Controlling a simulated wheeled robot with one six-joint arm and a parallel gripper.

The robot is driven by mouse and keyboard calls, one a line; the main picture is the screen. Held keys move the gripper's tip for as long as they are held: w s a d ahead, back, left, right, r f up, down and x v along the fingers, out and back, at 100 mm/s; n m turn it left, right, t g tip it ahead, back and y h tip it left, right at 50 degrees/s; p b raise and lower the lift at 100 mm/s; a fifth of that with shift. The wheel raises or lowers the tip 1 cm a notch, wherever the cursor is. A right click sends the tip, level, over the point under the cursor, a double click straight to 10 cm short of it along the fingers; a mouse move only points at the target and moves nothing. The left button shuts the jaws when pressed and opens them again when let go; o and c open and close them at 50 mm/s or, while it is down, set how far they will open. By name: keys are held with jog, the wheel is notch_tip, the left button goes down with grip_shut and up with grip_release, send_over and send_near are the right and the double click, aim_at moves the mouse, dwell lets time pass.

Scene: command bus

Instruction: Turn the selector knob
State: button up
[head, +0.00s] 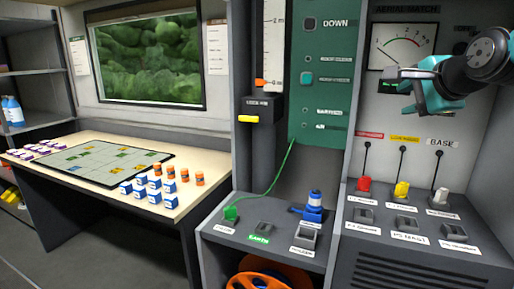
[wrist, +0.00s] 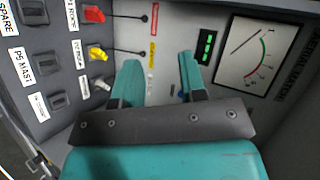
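No selector knob can be clearly made out in either view. My gripper (head: 410,86) is in front of the grey panel at the upper right, just below the aerial match meter (head: 402,45). In the wrist view my gripper (wrist: 159,75) has its two teal fingers apart, with bare panel showing between them. A small blue and dark part (wrist: 178,92) shows beside the right finger, mostly hidden; I cannot tell what it is. A lit green display (wrist: 207,47) lies just right of that finger.
Red (head: 364,186), yellow (head: 401,189) and white (head: 440,196) plugs stand on the console ledge below, with cords running up to the panel. A blue plug (head: 314,200) and a green plug (head: 231,213) are further left. A table (head: 190,150) with a map board is at left.

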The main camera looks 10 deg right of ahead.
jog(key=s+a+f+n+g+y+p, duration=0.1)
jog(key=s+a+f+n+g+y, duration=0.1)
jog(key=a+f+n, duration=0.3)
jog(key=s+a+n+g+y+p, duration=0.1)
jog(key=s+a+n+g+y, duration=0.2)
jog(key=a, duration=0.5)
jog(key=s+a+f+n+g+p, duration=0.1)
jog(key=s+a+f+n+g, duration=0.2)
jog(key=s+n, duration=0.5)
jog(key=s+a+f+n+g+p, duration=0.1)
jog(key=s+a+f+n+g, duration=0.3)
jog(key=s+a+n, duration=0.4)
jog(key=s+f+n, duration=0.1)
jog(key=s, duration=0.2)
jog(key=shift+s+a+g, duration=0.2)
jog(key=shift+g, duration=0.1)
jog(key=shift+w, duration=0.1)
grip_shut()
